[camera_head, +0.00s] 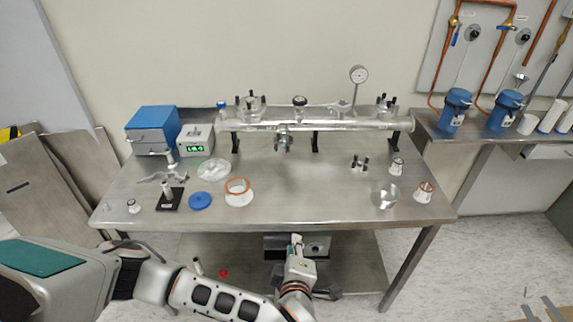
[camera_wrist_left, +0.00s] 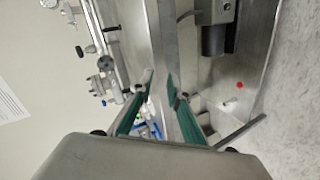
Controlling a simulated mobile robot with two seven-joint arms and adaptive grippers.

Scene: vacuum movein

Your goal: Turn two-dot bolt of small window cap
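The metal vacuum tube (camera_head: 325,125) lies along the back of the steel table. Two flanged caps with upright black bolts sit on it, one toward the left (camera_head: 250,105) and one at the right (camera_head: 387,106). A small piece with black bolts (camera_head: 360,164) stands on the table. I cannot tell which is the small window cap, and bolt dots are too small to see. My left gripper (camera_head: 296,240) is at the table's front edge, below and apart from the tube. In the left wrist view its green fingers (camera_wrist_left: 159,76) are apart with nothing between them. My right gripper is out of view.
A blue box (camera_head: 152,128), a display unit (camera_head: 196,141), a blue disc (camera_head: 200,201) and an orange-rimmed ring (camera_head: 238,192) are on the left. A metal cup (camera_head: 384,196) and small white cones (camera_head: 424,192) are on the right. The table's middle front is clear.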

